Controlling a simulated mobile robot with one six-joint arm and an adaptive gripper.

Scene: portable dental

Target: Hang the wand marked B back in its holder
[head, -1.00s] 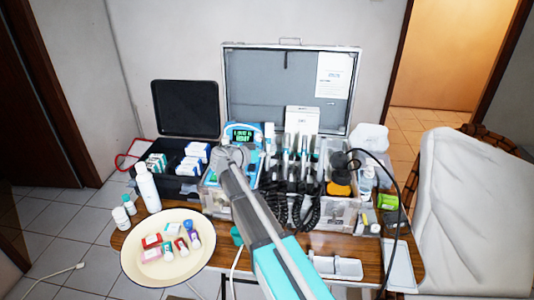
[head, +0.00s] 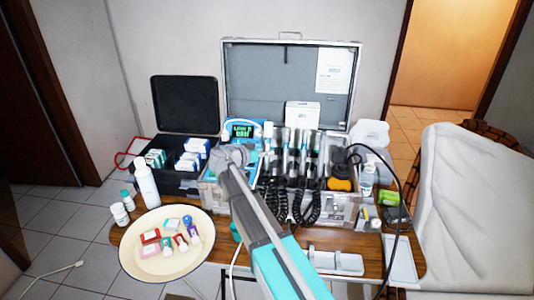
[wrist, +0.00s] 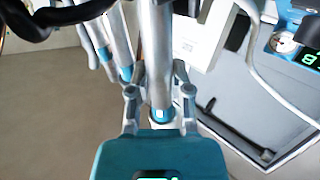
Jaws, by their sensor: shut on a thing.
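In the wrist view, my gripper (wrist: 159,98) is shut on a silver wand (wrist: 156,50) with a teal band near its lower end in the picture. One finger is on each side of it. More silver wands (wrist: 112,42) with teal bands are close on the left. No letter B can be read on any wand. In the head view, upright wands (head: 304,143) stand in a row in front of the open case lid, with black coiled cords below. There my gripper is hidden or too small to make out, and the holder slots cannot be told apart.
A blue unit with a green display (head: 242,131) stands left of the wands, close to my arm. The grey case lid (head: 270,75) rises behind. A cream basin (head: 150,270) with small boxes and bottles is at the front left. A black cable (head: 402,190) loops on the right.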

